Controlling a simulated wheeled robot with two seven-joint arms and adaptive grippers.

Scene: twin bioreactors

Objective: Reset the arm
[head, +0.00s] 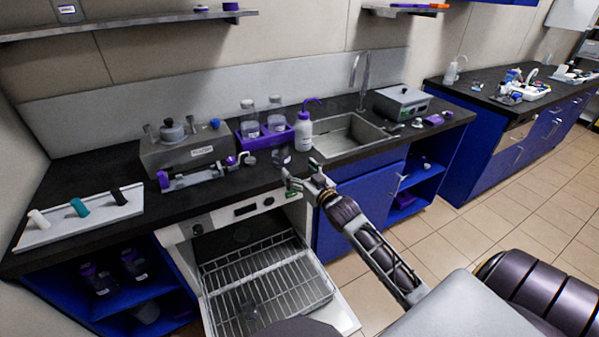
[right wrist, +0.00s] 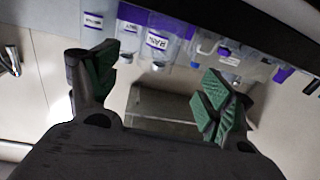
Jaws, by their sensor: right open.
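My right gripper (head: 295,182) is at the end of my right arm, over the front edge of the black counter (head: 240,185) and above the open dishwasher-like unit. In the right wrist view its two green-padded fingers (right wrist: 160,95) are spread wide apart with nothing between them. A clear glass vessel (head: 281,156) stands on the counter just behind the gripper; whether they touch cannot be told. My left gripper is not in view.
The open unit has a pulled-out wire rack (head: 265,285) with a clear vessel in it. A purple rack (head: 262,138) with bottles, a white wash bottle (head: 303,132) and a sink (head: 350,137) line the counter. A tray (head: 80,219) with coloured pieces lies left.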

